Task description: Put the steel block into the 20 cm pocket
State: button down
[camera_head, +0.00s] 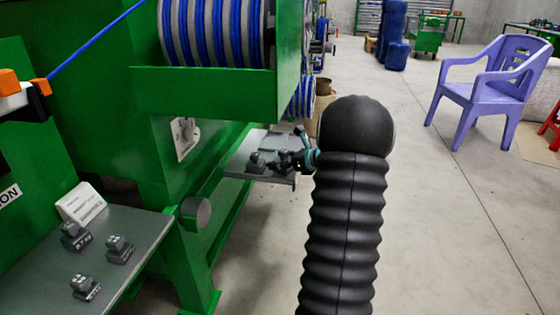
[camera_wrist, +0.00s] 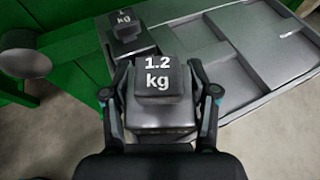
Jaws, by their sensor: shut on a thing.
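A dark grey steel block marked "1.2 kg" (camera_wrist: 160,108) is between the fingers of my gripper (camera_wrist: 160,78) in the wrist view. One finger presses on each side, and its label faces the camera. In the head view my gripper (camera_head: 300,158) is at the far grey tray (camera_head: 245,173), largely hidden by my arm. In the wrist view the tray (camera_wrist: 235,108) has raised walls dividing it into pockets of different sizes. The held block is over the tray's near part; I cannot tell whether it touches the floor. No pocket size is readable.
A "1 kg" block (camera_wrist: 126,28) sits in a pocket at the tray's far left. A green machine (camera_head: 165,130) stands left of the tray.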

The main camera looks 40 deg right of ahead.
jog(key=shift+c, duration=1.2)
grip_release()
jog(key=shift+f, duration=0.15)
jog(key=shift+r, duration=0.35)
jog(key=v, duration=1.2)
